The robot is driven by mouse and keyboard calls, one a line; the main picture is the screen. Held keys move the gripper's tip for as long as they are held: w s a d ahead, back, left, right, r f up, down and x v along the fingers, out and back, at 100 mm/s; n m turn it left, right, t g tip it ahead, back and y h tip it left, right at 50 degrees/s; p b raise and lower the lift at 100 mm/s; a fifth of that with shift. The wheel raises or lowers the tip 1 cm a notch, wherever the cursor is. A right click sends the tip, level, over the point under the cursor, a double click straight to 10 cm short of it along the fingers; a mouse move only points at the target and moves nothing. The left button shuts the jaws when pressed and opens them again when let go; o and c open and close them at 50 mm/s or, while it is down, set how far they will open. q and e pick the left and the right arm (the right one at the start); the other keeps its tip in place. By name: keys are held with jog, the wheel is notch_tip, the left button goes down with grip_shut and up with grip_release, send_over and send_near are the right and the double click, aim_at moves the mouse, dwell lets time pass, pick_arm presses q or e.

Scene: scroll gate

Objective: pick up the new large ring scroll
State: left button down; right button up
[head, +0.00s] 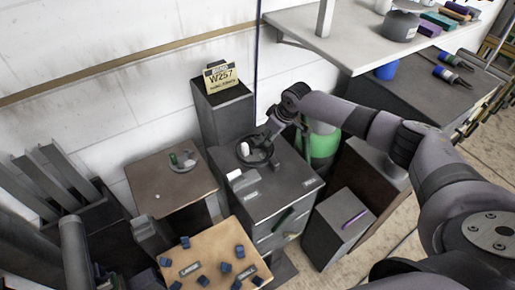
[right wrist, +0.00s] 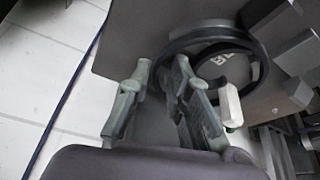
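A large dark ring (head: 268,157) lies on the grey cabinet top, below my right gripper (head: 272,122). A white piece (head: 244,148) shows at its left side. The ring's left rim appears between the fingers, and the right finger overlaps the ring's inside. I cannot tell whether it touches. My left gripper is not in view.
A dark pedestal with a W257 sign (head: 222,77) stands behind. A brown table (head: 150,185) is at left. A tan board (head: 215,255) holds several blue pieces. A green cylinder (head: 323,148) stands right of the cabinet.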

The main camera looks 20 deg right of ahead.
jog(key=shift+f, duration=0.2)
jog(key=shift+c, duration=0.4)
grip_shut()
jog(key=shift+w, duration=0.1)
